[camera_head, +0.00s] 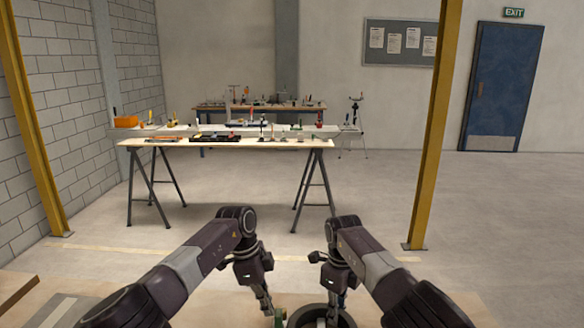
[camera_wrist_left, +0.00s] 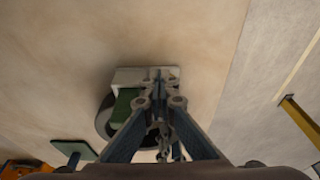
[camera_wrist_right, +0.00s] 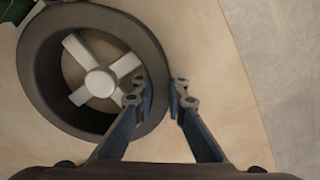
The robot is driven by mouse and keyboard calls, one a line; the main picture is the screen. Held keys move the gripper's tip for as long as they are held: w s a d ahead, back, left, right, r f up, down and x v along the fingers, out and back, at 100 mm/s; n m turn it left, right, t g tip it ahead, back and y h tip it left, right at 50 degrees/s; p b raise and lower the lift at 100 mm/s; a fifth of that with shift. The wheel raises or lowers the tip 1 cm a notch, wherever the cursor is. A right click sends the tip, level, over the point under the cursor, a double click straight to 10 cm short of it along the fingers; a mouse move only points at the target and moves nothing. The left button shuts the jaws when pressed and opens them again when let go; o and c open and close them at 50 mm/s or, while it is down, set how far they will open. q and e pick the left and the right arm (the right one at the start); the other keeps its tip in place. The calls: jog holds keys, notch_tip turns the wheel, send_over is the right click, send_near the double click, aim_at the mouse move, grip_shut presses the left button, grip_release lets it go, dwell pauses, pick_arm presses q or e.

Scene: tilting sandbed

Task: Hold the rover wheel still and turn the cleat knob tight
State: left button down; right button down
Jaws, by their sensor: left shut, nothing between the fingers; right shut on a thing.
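The rover wheel (camera_wrist_right: 35,75) is a dark ring with a pale four-armed hub (camera_wrist_right: 101,82). It lies at the bottom edge of the head view (camera_head: 348,319), partly cut off. My right gripper (camera_wrist_right: 158,88) is shut on the wheel's rim, one finger on each side. My left gripper (camera_wrist_left: 160,84) is shut with nothing between its fingers. In the left wrist view it is in front of a pale block (camera_wrist_left: 128,75) and a green part (camera_wrist_left: 122,106), with the wheel's dark curve (camera_wrist_left: 103,118) behind. I cannot pick out the cleat knob for certain; the fingers hide part of this area.
A green plate (camera_wrist_left: 72,147) and an orange item (camera_wrist_left: 20,168) lie at the lower left of the left wrist view. Workbenches (camera_head: 230,144) with tools, yellow posts (camera_head: 433,130) and a blue door (camera_head: 502,88) are far off.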

pick_arm(q)
jog(key=shift+w+d+r, duration=0.1)
jog(key=shift+d, duration=0.75)
pick_arm(e)
jog(key=shift+a, duration=0.4)
pick_arm(q)
jog(key=shift+a, duration=0.4)
pick_arm(e)
jog(key=shift+d, duration=0.25)
pick_arm(q)
jog(key=v, duration=0.6)
jog(key=shift+d, duration=0.35)
pick_arm(e)
jog(key=shift+d, duration=0.1)
pick_arm(q)
jog(key=shift+s+a+f, duration=0.1)
jog(key=shift+s+f, duration=0.05)
jog(key=shift+f, duration=1.35)
jog(key=shift+s+a+f, duration=0.1)
jog(key=shift+a+f, duration=0.05)
jog(key=shift+f, duration=1.35)
jog(key=shift+w+d, duration=0.2)
jog(key=shift+d, duration=0.4)
